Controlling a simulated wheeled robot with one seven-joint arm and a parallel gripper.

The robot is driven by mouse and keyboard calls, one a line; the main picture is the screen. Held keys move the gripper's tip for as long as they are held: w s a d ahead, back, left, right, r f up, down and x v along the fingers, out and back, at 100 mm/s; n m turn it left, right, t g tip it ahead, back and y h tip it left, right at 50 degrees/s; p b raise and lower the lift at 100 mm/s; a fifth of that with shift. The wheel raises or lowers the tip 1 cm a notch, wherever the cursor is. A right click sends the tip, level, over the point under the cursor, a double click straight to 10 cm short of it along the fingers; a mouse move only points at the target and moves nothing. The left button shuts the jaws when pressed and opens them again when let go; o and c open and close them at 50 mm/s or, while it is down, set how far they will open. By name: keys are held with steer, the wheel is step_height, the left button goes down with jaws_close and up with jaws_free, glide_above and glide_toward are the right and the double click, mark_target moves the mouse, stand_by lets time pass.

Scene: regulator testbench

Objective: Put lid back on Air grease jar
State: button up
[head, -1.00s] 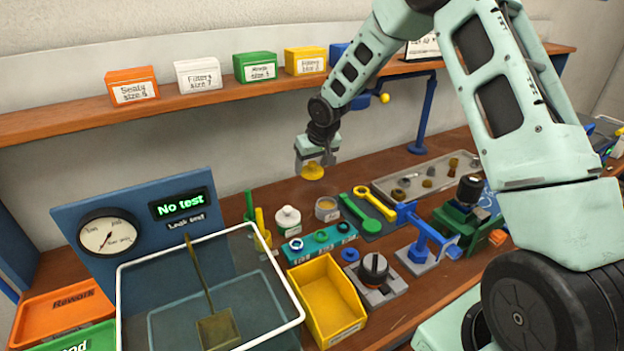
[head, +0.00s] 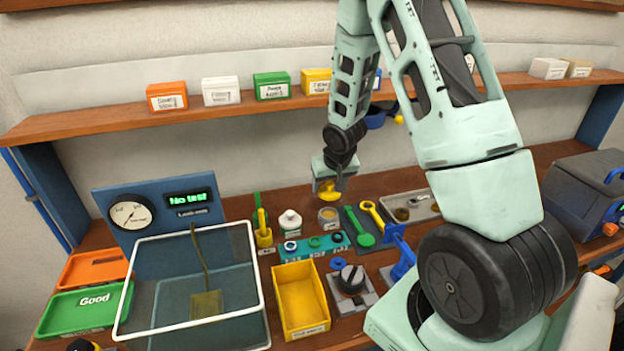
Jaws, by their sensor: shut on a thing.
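My gripper (head: 329,190) is shut on a yellow lid (head: 330,194) and holds it in the air, level or nearly so. The open jar (head: 328,217) stands upright on the bench just below the lid, with tan grease showing at its top and a small label on its front. The label is too small to read. A gap shows between lid and jar, so they are apart.
A white bottle (head: 290,223) stands left of the jar. A green spoon-shaped tool (head: 360,232) and a yellow wrench (head: 373,215) lie at right. A teal ring holder (head: 312,248) and yellow bin (head: 300,300) are in front. The clear tank (head: 262,310) is at left.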

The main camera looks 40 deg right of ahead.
steer(key=shift+a+f+b, duration=0.1)
steer(key=shift+f+b, duration=2.7)
steer(key=shift+f, duration=0.4)
steer(key=shift+c, duration=0.2)
steer(key=o, duration=1.3)
steer(key=shift+r+p, duration=3.1)
steer(key=shift+r, duration=0.4)
steer(key=shift+f, duration=0.1)
